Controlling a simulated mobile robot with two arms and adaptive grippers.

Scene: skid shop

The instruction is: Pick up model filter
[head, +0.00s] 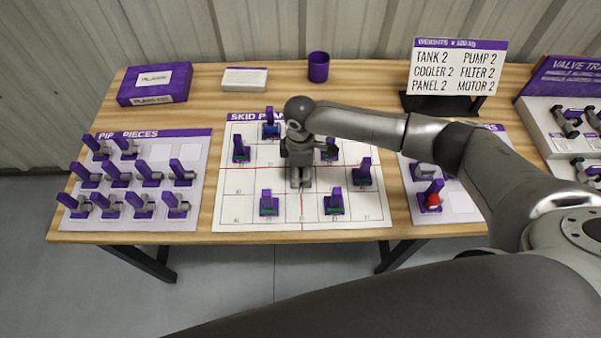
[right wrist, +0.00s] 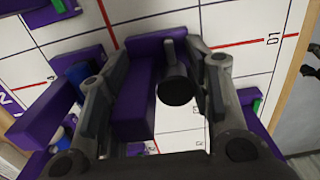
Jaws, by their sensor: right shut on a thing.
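My right gripper (head: 300,178) is over the middle of the white skid plan board (head: 232,212), pointing down. In the right wrist view its fingers (right wrist: 165,100) are shut on a purple model piece (right wrist: 133,105) with a dark grey round part. This may be the model filter, but I cannot tell for sure. In the head view the gripper mostly hides this piece. I cannot tell whether it touches the board. My left gripper is not in view.
Several purple models, such as one at the front (head: 268,204), stand around the gripper on the plan. A pipe pieces board (head: 200,140) is at left. A weights sign (head: 455,66), purple cup (head: 318,67) and purple box (head: 155,84) stand at the back. The valve tray (head: 545,125) is at right.

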